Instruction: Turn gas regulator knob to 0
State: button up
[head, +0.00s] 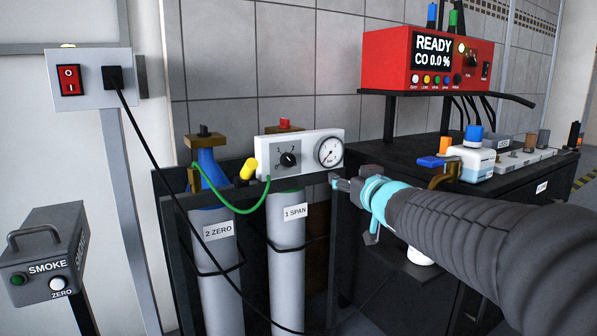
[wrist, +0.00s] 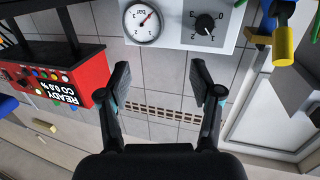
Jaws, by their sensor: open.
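The gas regulator is a white panel (head: 264,158) above the grey cylinder labelled 1 SPAN (head: 287,240). Its black knob (head: 288,160) has a numbered scale around it, and a round gauge (head: 330,151) sits to the knob's right. In the wrist view, which is upside down, the knob (wrist: 206,24) is at the top right and the gauge (wrist: 143,22) at the top centre. The knob's exact setting is too small to read. My gripper (head: 338,183) is open and empty, below and right of the gauge, apart from the knob. In the wrist view its fingers (wrist: 160,78) stand wide apart.
A yellow fitting (head: 249,168) and green hose (head: 252,209) are left of the panel. The 2 ZERO cylinder (head: 220,260) stands left. A red analyser (head: 425,60) reads READY, CO 0.0 %. A dark bench (head: 385,160) with devices is at right. A black cable crosses before the cylinders.

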aim_at(291, 162)
jog(key=w+a+n+y, duration=0.1)
jog(key=w+a, duration=0.3)
jog(key=w+a+n+g+y+b, duration=0.1)
jog(key=w+a+y, duration=0.1)
jog(key=w+a, duration=0.3)
jog(key=w+a+y, duration=0.1)
jog(key=w+a, duration=0.4)
jog(key=shift+w+f+n+y, duration=0.1)
jog(key=shift+f+n+y, duration=0.2)
jog(key=shift+f+n, duration=0.1)
jog(key=c, duration=1.1)
